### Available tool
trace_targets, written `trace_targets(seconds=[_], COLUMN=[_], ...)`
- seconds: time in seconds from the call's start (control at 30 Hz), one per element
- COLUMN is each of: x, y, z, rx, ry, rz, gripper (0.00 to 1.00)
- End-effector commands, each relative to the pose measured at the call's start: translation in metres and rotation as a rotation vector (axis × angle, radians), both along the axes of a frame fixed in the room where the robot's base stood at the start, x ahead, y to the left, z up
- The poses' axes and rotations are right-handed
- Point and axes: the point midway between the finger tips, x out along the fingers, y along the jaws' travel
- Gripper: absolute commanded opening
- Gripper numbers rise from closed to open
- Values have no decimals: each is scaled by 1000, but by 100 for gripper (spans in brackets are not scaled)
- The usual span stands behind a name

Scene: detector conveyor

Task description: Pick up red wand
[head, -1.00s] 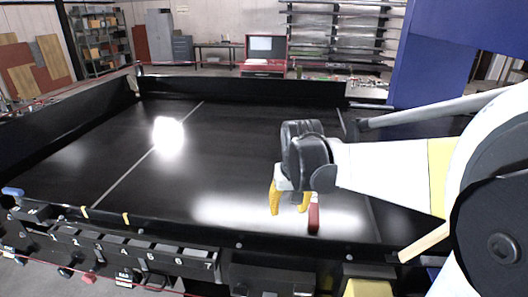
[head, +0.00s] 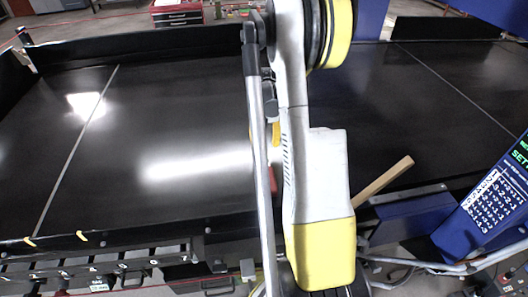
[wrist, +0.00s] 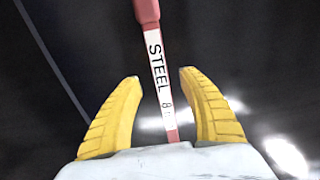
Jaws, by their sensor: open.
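The red wand (wrist: 146,11) has a red end and a white label reading "STEEL 8". In the wrist view it runs from the top edge down between the two yellow fingers of my gripper (wrist: 159,77). The fingers are open, with a gap on each side of the wand. The wand's lower end is hidden by the pale gripper body. In the head view, only a small red part of the wand (head: 272,180) shows on the black belt beside my arm. My gripper (head: 276,134) is mostly hidden there behind my arm, with a yellow finger visible.
The black conveyor belt (head: 150,110) is wide and mostly clear, with bright reflections. Numbered lane controls (head: 95,270) line its front edge. A wooden stick (head: 385,182) juts up at the right front. A blue control panel (head: 495,195) stands at far right.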

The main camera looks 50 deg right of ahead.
Motion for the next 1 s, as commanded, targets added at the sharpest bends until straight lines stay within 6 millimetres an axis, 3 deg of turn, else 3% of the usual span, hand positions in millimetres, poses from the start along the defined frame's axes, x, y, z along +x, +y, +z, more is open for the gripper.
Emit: trace_targets(seconds=[0.4,0.67,0.8,0.83,1.0], x=[5,5,5,5,5], y=[-6,-6,-6,-6,-6], z=[-49,-51,-51,-51,-51], rx=[-1,-1,-1,-1,-1], ry=[-1,-1,-1,-1,-1], rz=[1,1,1,1,1], gripper=[49,47,4,0,0])
